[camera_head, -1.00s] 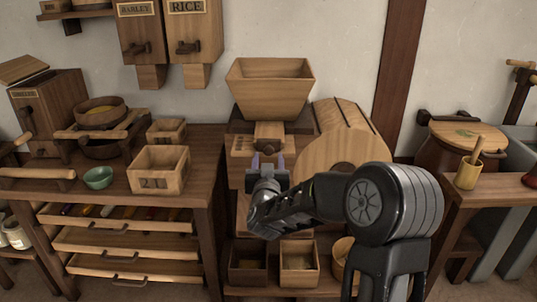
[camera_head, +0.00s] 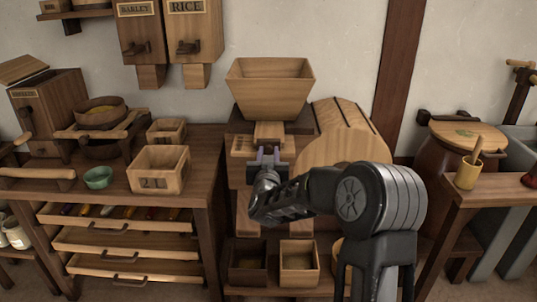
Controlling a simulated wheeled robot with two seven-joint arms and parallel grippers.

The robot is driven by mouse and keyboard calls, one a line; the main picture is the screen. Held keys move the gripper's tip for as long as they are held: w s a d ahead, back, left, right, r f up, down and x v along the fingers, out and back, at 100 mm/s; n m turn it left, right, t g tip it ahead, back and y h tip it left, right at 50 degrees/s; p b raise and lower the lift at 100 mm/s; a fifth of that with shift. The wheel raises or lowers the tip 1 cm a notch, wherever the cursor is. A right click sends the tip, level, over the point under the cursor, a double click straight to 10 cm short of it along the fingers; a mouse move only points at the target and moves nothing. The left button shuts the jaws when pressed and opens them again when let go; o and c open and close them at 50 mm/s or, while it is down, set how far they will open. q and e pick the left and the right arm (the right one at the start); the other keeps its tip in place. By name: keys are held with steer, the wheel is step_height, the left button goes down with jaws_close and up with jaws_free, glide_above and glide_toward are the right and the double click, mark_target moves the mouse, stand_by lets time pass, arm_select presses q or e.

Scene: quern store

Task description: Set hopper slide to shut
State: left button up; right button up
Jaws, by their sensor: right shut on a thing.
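The wooden hopper (camera_head: 269,88) stands open-topped above the mill body in the middle of the head view. The hopper slide (camera_head: 269,132) is a pale wooden tongue below it, and it sticks out a little toward me. My right gripper (camera_head: 267,156) reaches in from the lower right. It is shut on the front end of the hopper slide, and its fingers and wrist hide the slide's grip. My left gripper is not in view.
A round wooden drum housing (camera_head: 345,140) is close to the right of my gripper. Two open boxes (camera_head: 298,262) sit below. A numbered wooden box (camera_head: 159,170) and a green bowl (camera_head: 98,177) are on the left bench. A lidded barrel (camera_head: 465,137) stands at right.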

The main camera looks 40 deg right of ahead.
jaws_close()
stand_by(0.8)
